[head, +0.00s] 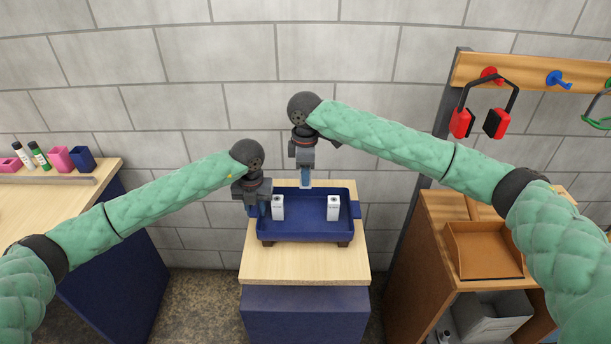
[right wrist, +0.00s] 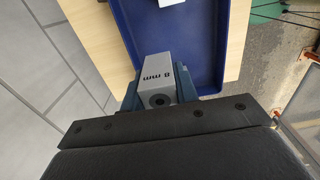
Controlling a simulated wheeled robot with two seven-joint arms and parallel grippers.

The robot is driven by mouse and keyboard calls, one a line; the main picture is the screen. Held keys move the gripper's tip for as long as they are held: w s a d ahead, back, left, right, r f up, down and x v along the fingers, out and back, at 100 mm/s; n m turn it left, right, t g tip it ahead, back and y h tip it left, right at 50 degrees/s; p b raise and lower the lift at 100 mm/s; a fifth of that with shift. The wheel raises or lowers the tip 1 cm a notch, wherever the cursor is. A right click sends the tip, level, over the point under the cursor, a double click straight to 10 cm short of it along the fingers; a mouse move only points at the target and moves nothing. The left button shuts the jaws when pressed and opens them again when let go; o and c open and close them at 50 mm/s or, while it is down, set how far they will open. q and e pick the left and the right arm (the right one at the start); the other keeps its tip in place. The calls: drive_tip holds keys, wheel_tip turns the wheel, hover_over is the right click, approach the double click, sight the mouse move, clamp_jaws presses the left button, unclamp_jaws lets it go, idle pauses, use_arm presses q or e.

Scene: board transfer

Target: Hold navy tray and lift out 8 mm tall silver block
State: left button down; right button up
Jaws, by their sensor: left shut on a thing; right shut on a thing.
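The navy tray (head: 305,232) stands on a small wooden-topped stand in the middle of the head view. My left gripper (head: 259,209) is shut on the tray's left side. My right gripper (head: 305,180) is above the tray's back edge. In the right wrist view it is shut on a silver block (right wrist: 160,77) marked "8 mm". In the head view the held block is hard to tell from the fingers. Two other pale blocks stand upright in the tray, one at the left (head: 278,208) and one at the right (head: 333,208).
The stand's wooden top (head: 305,266) is bare in front of the tray. A workbench (head: 60,205) with small cups and tubes is at the left. At the right, an orange-brown bin (head: 484,250) sits on a wooden cabinet, below a rack with headphones (head: 495,122).

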use_arm(q)
drive_tip(key=c, duration=1.1)
unclamp_jaws()
drive_tip(key=shift+o, duration=0.2)
wheel_tip(320, 180, up, 12)
